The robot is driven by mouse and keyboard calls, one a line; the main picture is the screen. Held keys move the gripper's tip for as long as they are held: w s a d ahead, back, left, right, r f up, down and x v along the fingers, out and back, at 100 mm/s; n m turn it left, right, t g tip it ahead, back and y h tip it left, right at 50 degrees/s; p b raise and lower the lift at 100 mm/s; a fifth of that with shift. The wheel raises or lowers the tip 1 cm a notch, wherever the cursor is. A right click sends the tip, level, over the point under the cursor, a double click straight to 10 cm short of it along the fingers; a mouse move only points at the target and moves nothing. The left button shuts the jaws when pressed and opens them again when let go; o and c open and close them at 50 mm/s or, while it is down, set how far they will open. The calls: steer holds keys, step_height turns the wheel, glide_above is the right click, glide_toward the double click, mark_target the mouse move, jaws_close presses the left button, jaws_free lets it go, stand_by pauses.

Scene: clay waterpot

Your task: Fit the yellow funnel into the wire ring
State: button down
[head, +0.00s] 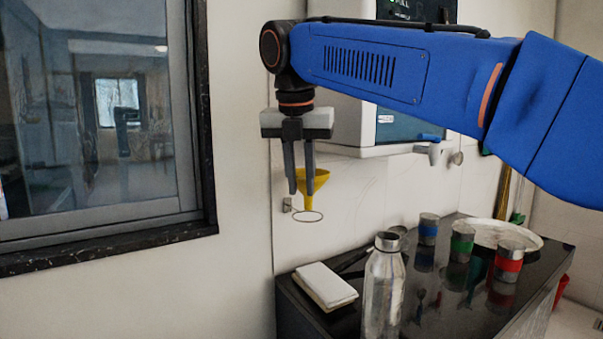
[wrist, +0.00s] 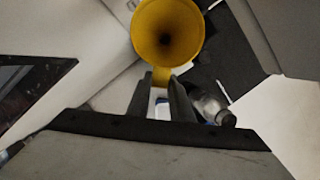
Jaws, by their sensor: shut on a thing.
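The yellow funnel (head: 319,178) is upright in the head view, its wide mouth up and its narrow end down. My gripper (head: 301,192) points down and is shut on the funnel, with the fingers partly in front of it. In the wrist view my gripper (wrist: 161,78) holds the funnel (wrist: 190,37) near its rim, and I look into its open mouth. The thin wire ring (head: 323,215) lies level by the wall, just below the funnel in the head view. I cannot tell whether the narrow end has entered it. The ring cannot be made out in the wrist view.
A dark counter (head: 440,313) stands below, with a folded white cloth (head: 325,286), a metal bottle (head: 383,290), several banded cups (head: 508,265) and a pale round tray (head: 535,240). A white wall unit (head: 345,125) is behind my arm. A window (head: 95,110) is at left.

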steer(key=shift+f, duration=2.95)
steer(key=shift+f, duration=0.1)
steer(key=c, duration=1.5)
jaws_free()
steer(key=v, duration=1.7)
steer(key=shift+r, duration=0.25)
